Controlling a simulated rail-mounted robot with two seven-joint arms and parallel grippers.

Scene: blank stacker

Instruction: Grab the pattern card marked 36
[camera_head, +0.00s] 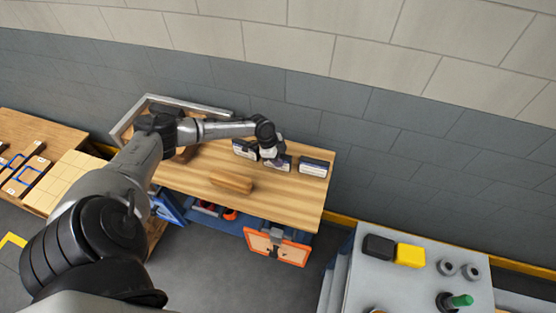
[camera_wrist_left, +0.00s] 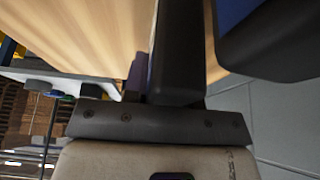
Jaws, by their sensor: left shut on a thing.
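Three small dark-and-white card-like pieces stand along the back of the wooden table: a left one (camera_head: 243,149), a middle one (camera_head: 281,163) and a right one (camera_head: 313,168). Any number on them is too small to read, so I cannot tell which is marked 36. My left gripper (camera_head: 271,154) is at the middle piece and shut on it; its fingertips are partly hidden by the wrist. In the left wrist view, the dark gripper parts fill the middle, with wood behind, and the held piece is not clear. My right gripper is not in view.
A wooden block (camera_head: 231,183) lies on the table (camera_head: 285,205) in front of the pieces. A grey metal frame (camera_head: 190,105) stands at the back left. A grey bench (camera_head: 400,285) with black and yellow blocks is at the right. The table's right front is clear.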

